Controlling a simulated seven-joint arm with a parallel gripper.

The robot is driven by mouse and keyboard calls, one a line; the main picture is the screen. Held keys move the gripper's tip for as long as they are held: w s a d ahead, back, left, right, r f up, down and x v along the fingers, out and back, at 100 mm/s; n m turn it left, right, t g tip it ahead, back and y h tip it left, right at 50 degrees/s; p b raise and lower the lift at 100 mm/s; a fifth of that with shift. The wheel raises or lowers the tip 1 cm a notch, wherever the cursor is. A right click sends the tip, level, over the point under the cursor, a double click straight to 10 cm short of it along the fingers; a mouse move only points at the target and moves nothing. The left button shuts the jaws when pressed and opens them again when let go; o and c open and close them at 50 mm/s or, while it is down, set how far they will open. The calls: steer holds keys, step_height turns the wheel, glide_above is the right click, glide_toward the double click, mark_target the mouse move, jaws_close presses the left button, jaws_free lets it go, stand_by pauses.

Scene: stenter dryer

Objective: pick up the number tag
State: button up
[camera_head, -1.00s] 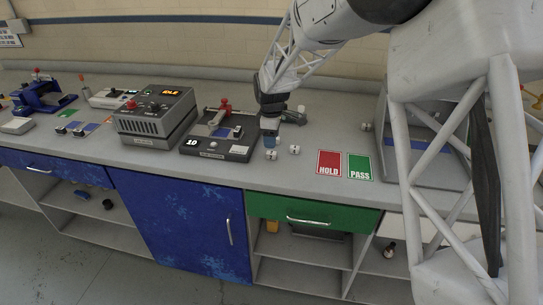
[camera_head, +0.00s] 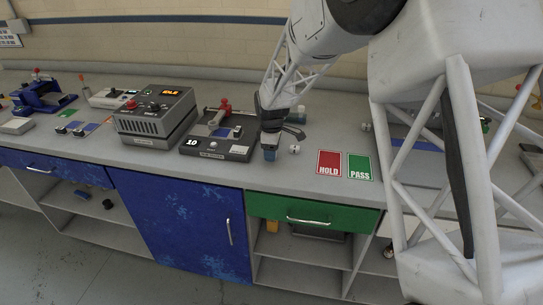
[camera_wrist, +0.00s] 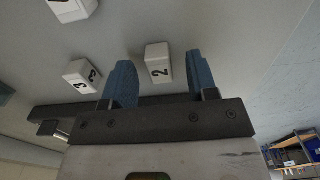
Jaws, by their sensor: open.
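A white number tag marked 2 (camera_wrist: 158,63) lies on the bench in the wrist view, between the two blue fingers of my open gripper (camera_wrist: 160,68). A gap shows on each side of it, wider on the right. A tag marked 3 (camera_wrist: 82,76) lies just outside the left finger, and another tag (camera_wrist: 73,7) is cut off at the top left. In the head view my gripper (camera_head: 270,154) points down low over the bench and hides the tag beneath it. One small white tag (camera_head: 294,149) shows to its right.
A black fixture marked 10 (camera_head: 215,148) stands close left of my gripper, with a grey control box (camera_head: 155,118) beyond it. Red HOLD (camera_head: 329,163) and green PASS (camera_head: 360,168) cards lie to the right. The bench's front edge is near.

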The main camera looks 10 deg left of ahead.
steer(key=shift+f, duration=0.35)
stand_by(0.3)
jaws_close()
steer(key=shift+r, duration=0.2)
steer(key=shift+r, duration=0.55)
step_height(320, 180, up, 2)
steer(key=shift+r, duration=0.1)
steer(key=s+d, duration=0.3)
steer(key=s, duration=0.4)
steer(key=s+d+r, duration=0.1)
steer(key=s+d, duration=0.2)
steer(key=s, duration=0.4)
steer(key=shift+s+d+r, duration=0.15)
steer(key=shift+s+d, duration=0.05)
steer(key=shift+d, duration=0.2)
